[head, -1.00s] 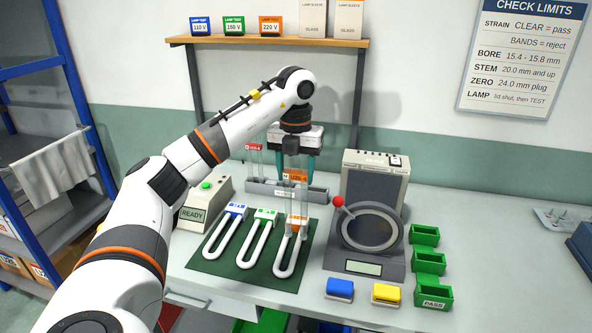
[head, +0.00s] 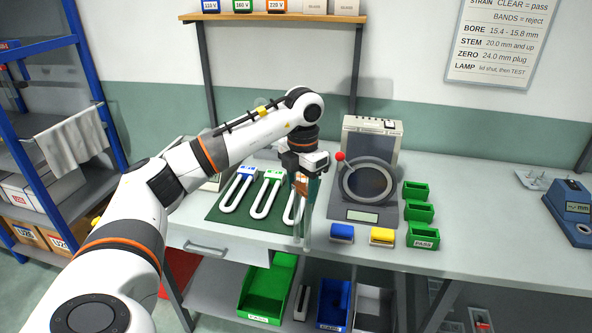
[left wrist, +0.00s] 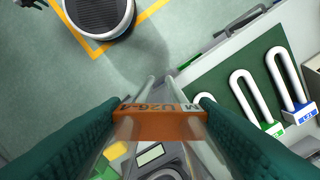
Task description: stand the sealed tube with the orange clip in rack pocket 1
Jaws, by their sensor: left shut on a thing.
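My left gripper (head: 303,190) is shut on the clear glass tube with the orange clip (head: 300,184). In the left wrist view the orange clip (left wrist: 160,122) sits between the two teal fingers, and the glass legs run away from it. In the head view the tube's legs (head: 302,235) hang down, about upright, near the table's front edge, in front of the mat's right end. The rack is hidden behind my arm and gripper, so pocket 1 cannot be seen.
White U-shaped lamps with blue (head: 245,171) and green (head: 272,175) ends lie on the green mat (head: 222,212); another is partly hidden by the tube. A round-faced instrument with a red knob (head: 340,156) stands close right. Blue (head: 342,233) and yellow (head: 382,236) blocks sit in front.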

